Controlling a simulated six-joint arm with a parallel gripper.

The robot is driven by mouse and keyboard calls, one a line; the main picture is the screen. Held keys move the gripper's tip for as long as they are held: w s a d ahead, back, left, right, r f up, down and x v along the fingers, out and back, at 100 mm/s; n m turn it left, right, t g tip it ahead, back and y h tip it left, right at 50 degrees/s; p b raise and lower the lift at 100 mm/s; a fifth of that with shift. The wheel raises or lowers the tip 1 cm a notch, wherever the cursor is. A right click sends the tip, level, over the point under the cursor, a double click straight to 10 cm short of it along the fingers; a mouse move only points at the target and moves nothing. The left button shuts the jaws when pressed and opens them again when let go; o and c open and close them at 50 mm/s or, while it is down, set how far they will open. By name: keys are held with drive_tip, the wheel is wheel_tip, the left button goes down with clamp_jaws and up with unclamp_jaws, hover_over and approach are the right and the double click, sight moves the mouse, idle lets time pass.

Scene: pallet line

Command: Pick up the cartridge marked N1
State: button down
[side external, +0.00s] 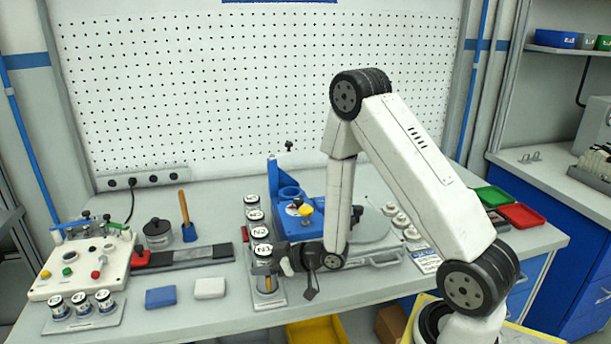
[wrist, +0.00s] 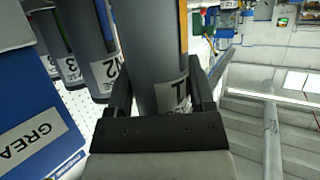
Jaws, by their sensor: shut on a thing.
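In the wrist view my gripper (wrist: 165,105) is shut on a grey cylindrical cartridge (wrist: 152,45). Its white label shows a partly hidden mark that looks like a 1, so it appears to be N1. The cartridge marked N2 (wrist: 92,40) stands close beside it, with one ending in 3 (wrist: 60,45) beyond. The held cartridge cannot be made out clearly there.
A blue machine (side external: 310,205) stands right behind my gripper. A blue box (wrist: 38,135) lettered GREA shows in the wrist view. Blue (side external: 160,297) and white (side external: 209,288) blocks lie left of the row. A control box (side external: 85,268) stands farther left. Red (side external: 521,215) and green (side external: 492,196) trays are at right.

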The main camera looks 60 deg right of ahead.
drive_tip(key=shift+r, duration=4.6)
drive_tip(key=shift+w+r, duration=0.1)
